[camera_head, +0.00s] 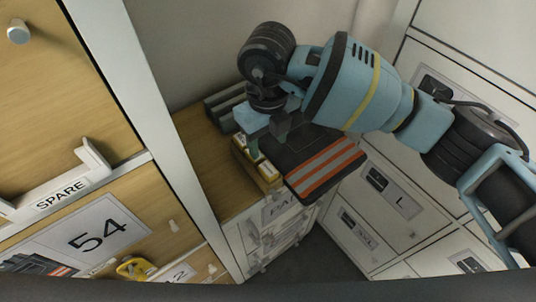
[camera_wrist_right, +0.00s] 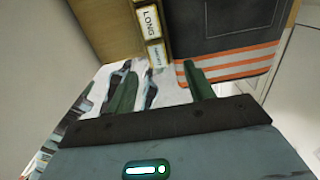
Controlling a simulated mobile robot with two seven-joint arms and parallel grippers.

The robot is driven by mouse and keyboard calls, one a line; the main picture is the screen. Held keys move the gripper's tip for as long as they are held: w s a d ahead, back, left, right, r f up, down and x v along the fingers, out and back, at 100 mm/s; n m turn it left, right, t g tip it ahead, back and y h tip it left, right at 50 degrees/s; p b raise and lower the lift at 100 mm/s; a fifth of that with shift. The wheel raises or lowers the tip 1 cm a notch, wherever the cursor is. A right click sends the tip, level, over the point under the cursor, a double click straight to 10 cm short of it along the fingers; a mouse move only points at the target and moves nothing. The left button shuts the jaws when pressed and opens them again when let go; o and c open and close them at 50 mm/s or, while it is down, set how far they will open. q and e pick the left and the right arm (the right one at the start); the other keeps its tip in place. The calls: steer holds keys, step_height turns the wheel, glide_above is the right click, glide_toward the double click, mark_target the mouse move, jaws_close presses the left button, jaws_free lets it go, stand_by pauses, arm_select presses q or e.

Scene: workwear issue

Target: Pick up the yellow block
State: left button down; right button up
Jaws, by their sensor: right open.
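No plain block that is clearly the yellow one stands out. Small yellow-edged labelled blocks (camera_head: 254,157) sit in a row in a wooden holder on the shelf top; in the right wrist view one label (camera_wrist_right: 150,20) reads LONG. A separate yellow object (camera_head: 135,268) with a dark opening lies low at the left. My right gripper (camera_head: 268,122) is above the shelf top, just behind the labelled blocks in the head view. In the right wrist view its two green fingers (camera_wrist_right: 160,90) are apart, with nothing held between them. My left gripper is out of view.
A dark folded garment (camera_head: 318,157) with orange and silver stripes lies right of the labelled blocks. A grey slatted item (camera_head: 225,103) stands behind. A white upright panel (camera_head: 150,110) borders the shelf at left; pale drawers marked L (camera_head: 390,195) stand at right.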

mark_target(267, 167)
steer(key=shift+s+f, duration=0.1)
steer(key=shift+s, duration=0.15)
steer(key=shift+f, duration=1.45)
step_height(267, 167, down, 5)
steer(key=shift+a+r, duration=0.15)
steer(key=shift+r, duration=0.05)
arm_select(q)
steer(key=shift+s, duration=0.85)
arm_select(e)
steer(key=shift+c, duration=1)
steer(key=c, duration=0.8)
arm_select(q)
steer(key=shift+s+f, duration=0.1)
arm_select(e)
steer(key=shift+c, duration=0.4)
